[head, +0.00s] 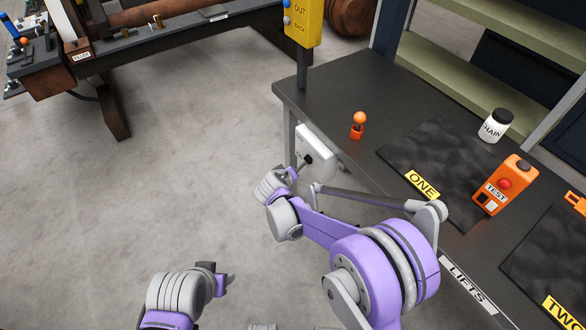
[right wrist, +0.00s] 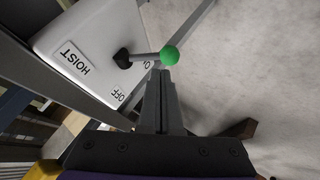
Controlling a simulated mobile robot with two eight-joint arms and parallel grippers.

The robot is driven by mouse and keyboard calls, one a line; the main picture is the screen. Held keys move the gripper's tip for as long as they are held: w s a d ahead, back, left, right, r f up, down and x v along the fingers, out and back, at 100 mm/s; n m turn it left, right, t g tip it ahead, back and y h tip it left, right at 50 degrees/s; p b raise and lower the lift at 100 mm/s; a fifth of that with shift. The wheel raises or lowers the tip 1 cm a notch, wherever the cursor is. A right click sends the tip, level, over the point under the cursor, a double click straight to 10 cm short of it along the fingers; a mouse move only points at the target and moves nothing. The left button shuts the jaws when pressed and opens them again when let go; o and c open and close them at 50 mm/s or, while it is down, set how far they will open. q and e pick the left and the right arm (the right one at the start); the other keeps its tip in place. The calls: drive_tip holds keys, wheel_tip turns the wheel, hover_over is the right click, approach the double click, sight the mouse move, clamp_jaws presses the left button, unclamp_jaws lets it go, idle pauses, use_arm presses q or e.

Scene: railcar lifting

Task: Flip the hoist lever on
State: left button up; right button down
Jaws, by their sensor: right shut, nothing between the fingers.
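The white hoist box (head: 318,150) is mounted at the side of the dark bench, below its top.
The grey floor (head: 180,170) to the left is clear.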

use_arm(q)
drive_tip(key=shift+f+b, duration=0.6)
drive_tip(key=shift+f, duration=0.3)
use_arm(e)
drive_tip(key=shift+f, duration=1.4)
drive_tip(key=shift+d, duration=0.1)
